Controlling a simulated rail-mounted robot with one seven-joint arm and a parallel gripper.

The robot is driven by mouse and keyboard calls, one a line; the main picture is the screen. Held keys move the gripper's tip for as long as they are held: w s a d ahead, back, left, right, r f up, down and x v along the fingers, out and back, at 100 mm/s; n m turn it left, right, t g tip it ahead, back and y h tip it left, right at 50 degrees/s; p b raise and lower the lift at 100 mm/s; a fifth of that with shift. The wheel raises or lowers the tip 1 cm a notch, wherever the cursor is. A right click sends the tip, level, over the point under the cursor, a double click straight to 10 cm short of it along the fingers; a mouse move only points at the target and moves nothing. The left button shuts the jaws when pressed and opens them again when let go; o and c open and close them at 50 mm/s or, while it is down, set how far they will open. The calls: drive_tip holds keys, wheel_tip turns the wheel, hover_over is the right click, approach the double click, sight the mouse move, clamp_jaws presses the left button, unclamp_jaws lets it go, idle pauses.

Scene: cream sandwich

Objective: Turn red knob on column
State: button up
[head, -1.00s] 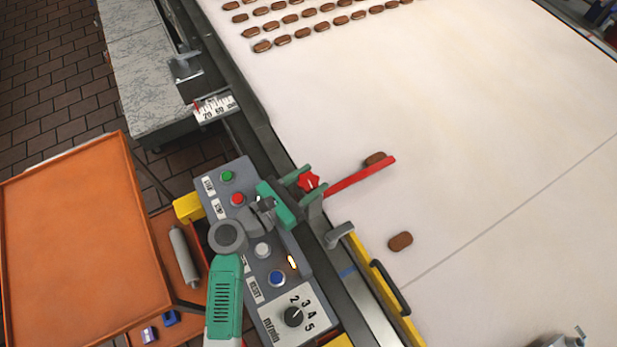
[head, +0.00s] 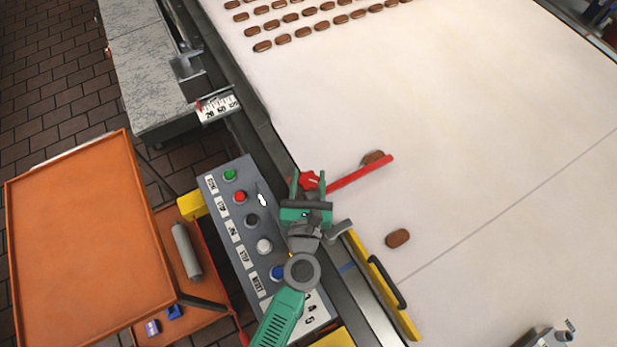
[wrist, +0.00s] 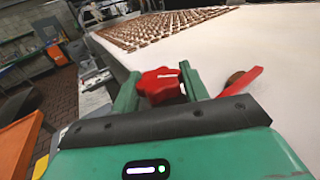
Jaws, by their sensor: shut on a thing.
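The red star-shaped knob (head: 309,180) sits at the edge of the white belt, at the near end of a red bar (head: 360,174) that reaches over the belt. My green gripper (head: 309,186) has its two fingers on either side of the knob and is shut on it. In the wrist view the knob (wrist: 160,86) sits between the two green fingers, and the red bar (wrist: 240,90) shows to the right. The column under the knob is hidden by my gripper.
A grey control panel (head: 237,213) with coloured buttons lies left of my gripper. A yellow guard with a black handle (head: 388,284) runs along the belt edge. Brown biscuits (head: 397,238) lie on the white belt (head: 470,130). An orange tray (head: 80,230) stands at the left.

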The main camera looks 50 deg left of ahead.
sight(315, 189)
drive_tip(key=n+g+y, duration=0.3)
drive_tip(key=n+g, duration=0.1)
drive_tip(key=g, duration=0.1)
drive_tip(key=shift+w+d+g+y, duration=0.1)
drive_tip(key=shift+g+y, duration=0.2)
drive_tip(key=shift+y, duration=0.1)
drive_tip(key=shift+n+g+y, duration=0.7)
drive_tip(key=shift+n+g, duration=1.1)
drive_tip(key=shift+g, duration=0.6)
drive_tip(key=shift+g, duration=0.4)
drive_tip(key=o, duration=1)
drive_tip(key=d, duration=0.5)
drive_tip(key=s+d, duration=0.1)
drive_tip(key=d, duration=0.1)
drive_tip(key=shift+d, duration=0.3)
